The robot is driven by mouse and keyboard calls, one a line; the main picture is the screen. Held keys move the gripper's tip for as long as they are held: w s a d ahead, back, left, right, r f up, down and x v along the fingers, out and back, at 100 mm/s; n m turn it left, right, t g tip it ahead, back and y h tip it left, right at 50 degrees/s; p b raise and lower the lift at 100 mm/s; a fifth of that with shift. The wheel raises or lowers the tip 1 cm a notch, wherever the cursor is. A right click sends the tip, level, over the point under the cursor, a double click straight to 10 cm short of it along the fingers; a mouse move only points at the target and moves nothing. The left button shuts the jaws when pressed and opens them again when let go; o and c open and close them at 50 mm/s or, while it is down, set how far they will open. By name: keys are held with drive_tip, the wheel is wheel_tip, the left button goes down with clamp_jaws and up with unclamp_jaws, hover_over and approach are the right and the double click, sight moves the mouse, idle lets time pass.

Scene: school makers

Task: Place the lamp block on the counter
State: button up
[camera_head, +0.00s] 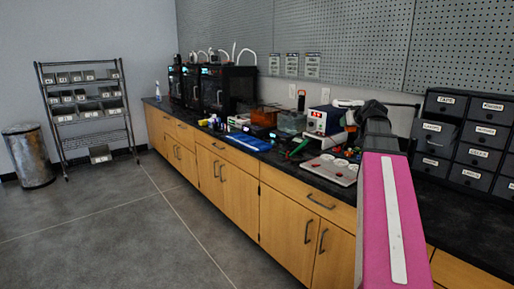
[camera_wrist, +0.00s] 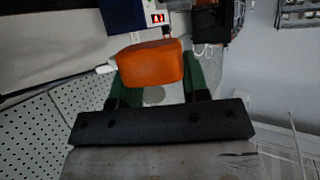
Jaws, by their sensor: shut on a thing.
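An orange block with rounded edges (camera_wrist: 150,65), which I take to be the lamp block, sits between the green fingers of my gripper (camera_wrist: 157,78) in the wrist view. A small white piece sticks out at its left side. My gripper is shut on it. In the head view my pink arm reaches over the counter, and my gripper and the held block cannot be made out clearly there. The black-topped counter (camera_head: 450,222) with wooden cabinets runs along the wall.
A blue-and-white power supply (camera_head: 324,122), dark 3D printers (camera_head: 226,88), a blue mat (camera_head: 249,142) and a pale tray (camera_head: 330,170) occupy the counter. Labelled dark drawers (camera_head: 468,140) stand at right. Bare counter shows in front of them. A wire shelf (camera_head: 88,110) and metal bin (camera_head: 29,155) stand left.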

drive_tip(key=w+a+f+m+h, duration=0.1)
drive_tip(key=w+a, duration=0.2)
drive_tip(key=a, duration=0.6)
drive_tip(key=w+a+f+h, duration=0.1)
drive_tip(key=w+a, duration=0.3)
drive_tip(key=a, duration=0.6)
drive_tip(key=shift+w+a+f+m, duration=0.15)
drive_tip(key=shift+a+f+m, duration=0.1)
drive_tip(key=shift+f+m, duration=0.2)
